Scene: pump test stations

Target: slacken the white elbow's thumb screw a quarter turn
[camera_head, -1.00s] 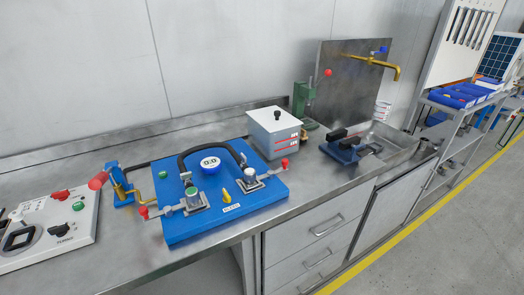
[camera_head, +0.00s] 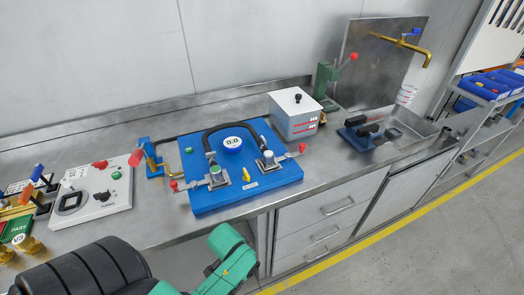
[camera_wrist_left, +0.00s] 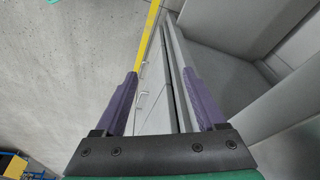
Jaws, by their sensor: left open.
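A blue test plate (camera_head: 240,200) lies on the steel bench. It carries a round gauge (camera_head: 232,143), a black hose (camera_head: 207,133), and two clamp-like fittings: one with a pale top (camera_head: 268,157) at the right and one with a green top (camera_head: 216,176) at the left. The pale-topped one may be the white elbow; its thumb screw is too small to make out. My left gripper (camera_wrist_left: 163,98) is open and empty in the left wrist view, with floor and cabinet fronts behind it. My right gripper does not show.
A white control panel (camera_head: 100,195) stands left of the plate, with brass parts (camera_head: 20,248) at the far left. A grey box (camera_head: 296,115), a green press (camera_head: 326,80) and a black-jawed vise (camera_head: 362,133) stand to the right.

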